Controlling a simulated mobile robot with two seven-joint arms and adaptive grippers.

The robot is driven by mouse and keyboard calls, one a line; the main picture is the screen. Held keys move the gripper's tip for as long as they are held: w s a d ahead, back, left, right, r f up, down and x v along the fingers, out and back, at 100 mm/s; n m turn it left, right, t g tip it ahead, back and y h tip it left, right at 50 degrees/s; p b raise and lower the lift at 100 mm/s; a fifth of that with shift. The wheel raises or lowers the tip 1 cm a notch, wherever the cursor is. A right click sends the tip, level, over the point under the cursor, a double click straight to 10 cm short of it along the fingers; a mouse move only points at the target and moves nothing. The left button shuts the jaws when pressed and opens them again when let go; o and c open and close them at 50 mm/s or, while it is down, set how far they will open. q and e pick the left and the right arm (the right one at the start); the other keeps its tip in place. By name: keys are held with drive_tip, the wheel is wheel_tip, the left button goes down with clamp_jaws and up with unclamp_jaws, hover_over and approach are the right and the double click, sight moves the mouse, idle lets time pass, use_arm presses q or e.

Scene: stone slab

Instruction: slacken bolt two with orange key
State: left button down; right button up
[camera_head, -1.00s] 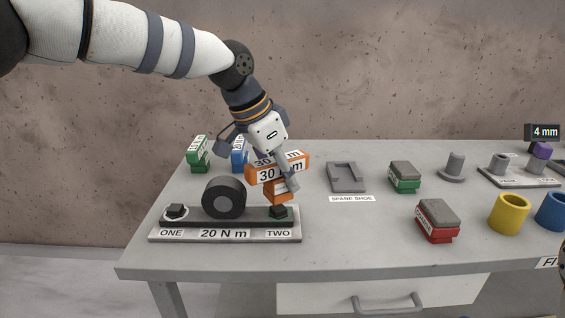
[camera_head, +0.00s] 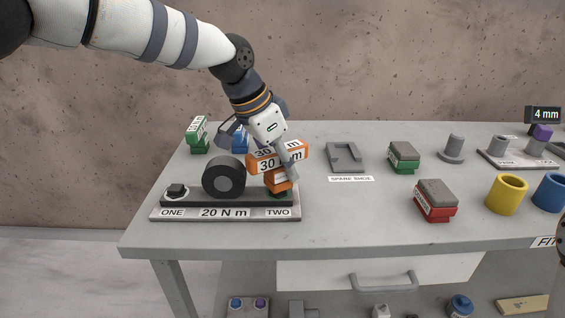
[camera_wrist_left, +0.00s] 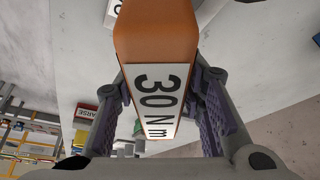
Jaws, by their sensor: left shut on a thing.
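The orange key (camera_head: 279,178), labelled 30 N m, is held by my left gripper (camera_head: 284,163) above the TWO end of the fixture plate (camera_head: 240,213). My left gripper is shut on it. The key's lower end is down at bolt two (camera_head: 283,194), which is mostly hidden; I cannot tell whether it is fully seated. In the left wrist view the key's orange body (camera_wrist_left: 155,35) lies between the two fingers. Bolt one (camera_head: 176,191) stands uncovered at the ONE end. My right gripper is not in view.
A dark roller (camera_head: 224,177) stands between the bolts, close left of the key. Green (camera_head: 197,130) and blue (camera_head: 240,140) keys stand behind. A grey spare shoe (camera_head: 343,156), a green block (camera_head: 404,157) and a red block (camera_head: 435,200) lie to the right.

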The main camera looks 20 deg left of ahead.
use_arm(q)
drive_tip(key=shift+f, duration=0.8)
idle(0.4)
drive_tip(key=n, duration=0.2)
drive_tip(key=n+t+y, duration=0.1)
drive_tip(key=n, duration=0.1)
drive_tip(key=n+y, duration=0.1)
drive_tip(key=n, duration=0.1)
drive_tip(key=shift+w+a+n, duration=0.15)
drive_tip(key=shift+a+n, duration=0.1)
drive_tip(key=shift+n, duration=0.05)
drive_tip(key=n, duration=0.2)
drive_tip(key=n+y, duration=0.1)
drive_tip(key=n, duration=0.1)
drive_tip(key=n+y, duration=0.1)
drive_tip(key=shift+a+n, duration=0.25)
drive_tip(key=shift+n, duration=0.15)
drive_tip(key=shift+r, duration=1.8)
drive_tip(key=shift+r, duration=2.5)
